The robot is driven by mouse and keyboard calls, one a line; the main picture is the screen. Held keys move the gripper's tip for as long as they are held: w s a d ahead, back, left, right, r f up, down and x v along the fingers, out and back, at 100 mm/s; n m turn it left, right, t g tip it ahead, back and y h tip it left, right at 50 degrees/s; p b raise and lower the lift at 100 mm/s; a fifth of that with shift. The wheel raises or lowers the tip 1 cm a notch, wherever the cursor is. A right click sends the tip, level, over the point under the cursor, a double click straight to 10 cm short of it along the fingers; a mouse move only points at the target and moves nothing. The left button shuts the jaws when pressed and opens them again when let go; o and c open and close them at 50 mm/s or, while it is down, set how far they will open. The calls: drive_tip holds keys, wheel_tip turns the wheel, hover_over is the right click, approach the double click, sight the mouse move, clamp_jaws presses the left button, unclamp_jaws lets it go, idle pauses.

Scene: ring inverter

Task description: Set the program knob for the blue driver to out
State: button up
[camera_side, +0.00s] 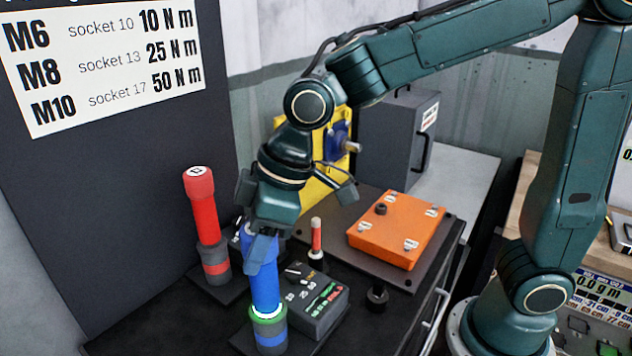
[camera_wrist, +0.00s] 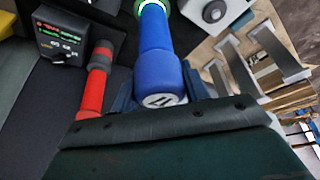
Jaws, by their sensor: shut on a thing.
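My gripper (camera_side: 262,236) is shut on the upper part of the blue driver (camera_side: 264,277), pointing down. The driver stands nearly upright, its lower end with a glowing green ring (camera_side: 268,312) at a blue-banded holder (camera_side: 271,340). I cannot tell whether it is fully seated. In the wrist view the blue driver (camera_wrist: 160,70) fills the middle, between the fingers. The control box (camera_side: 318,306) beside it has a dark program knob (camera_side: 297,271), numbered marks and a display lit green and red. The knob's pointer is too small to read surely.
A red driver (camera_side: 204,210) stands in its holder at left. An orange plate (camera_side: 397,229) with labelled bolts lies at right. A yellow fixture (camera_side: 325,185) and grey cabinet (camera_side: 396,139) stand behind.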

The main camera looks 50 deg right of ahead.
drive_tip(key=o, duration=1.3)
drive_tip(key=shift+f, duration=0.1)
drive_tip(key=v, duration=1.4)
